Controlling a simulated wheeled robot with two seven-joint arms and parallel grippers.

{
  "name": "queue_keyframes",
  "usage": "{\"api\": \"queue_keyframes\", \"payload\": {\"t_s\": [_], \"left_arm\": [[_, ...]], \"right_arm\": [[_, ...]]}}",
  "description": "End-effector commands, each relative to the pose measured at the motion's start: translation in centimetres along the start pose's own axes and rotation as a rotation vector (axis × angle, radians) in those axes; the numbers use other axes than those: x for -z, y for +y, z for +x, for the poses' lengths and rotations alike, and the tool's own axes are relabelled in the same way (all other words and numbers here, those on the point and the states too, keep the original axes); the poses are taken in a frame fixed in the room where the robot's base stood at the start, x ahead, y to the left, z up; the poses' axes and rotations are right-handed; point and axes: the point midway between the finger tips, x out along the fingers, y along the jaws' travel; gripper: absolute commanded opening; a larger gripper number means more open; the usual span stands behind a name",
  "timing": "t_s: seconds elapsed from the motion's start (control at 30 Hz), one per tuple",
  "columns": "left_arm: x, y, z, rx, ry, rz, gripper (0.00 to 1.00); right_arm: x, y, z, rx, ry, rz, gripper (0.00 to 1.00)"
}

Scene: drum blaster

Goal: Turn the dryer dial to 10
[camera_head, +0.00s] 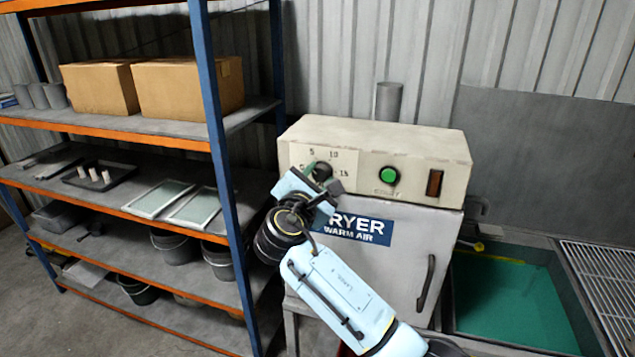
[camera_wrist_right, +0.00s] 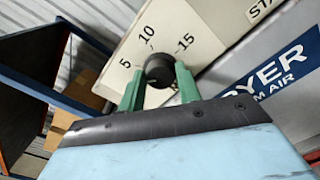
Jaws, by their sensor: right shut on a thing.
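The dryer (camera_head: 365,245) is a cream and grey box with a blue "DRYER WARM AIR" label (camera_head: 358,229). Its black round dial (camera_head: 322,171) sits at the left of the control panel, with marks 5, 10 and 15 around it. My right gripper (camera_head: 314,172) is at the dial. In the right wrist view its green fingers stand on either side of the dial (camera_wrist_right: 159,68) and are shut on it. My left gripper is not in view.
A green button (camera_head: 389,176) and a dark red switch (camera_head: 434,183) are to the right on the panel. A blue and orange shelf (camera_head: 215,120) with boxes (camera_head: 185,88) and buckets stands close on the left. A sink with green liquid (camera_head: 515,300) is at right.

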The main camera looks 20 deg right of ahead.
Motion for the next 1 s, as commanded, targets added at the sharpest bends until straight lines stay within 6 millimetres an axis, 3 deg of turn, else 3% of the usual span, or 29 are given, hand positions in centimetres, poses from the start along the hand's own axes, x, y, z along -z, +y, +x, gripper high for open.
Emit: {"api": "queue_keyframes", "payload": {"t_s": [1.0], "left_arm": [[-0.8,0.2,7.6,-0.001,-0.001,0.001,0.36]], "right_arm": [[0.6,-0.5,-0.1,0.002,0.002,0.969,0.11]]}}
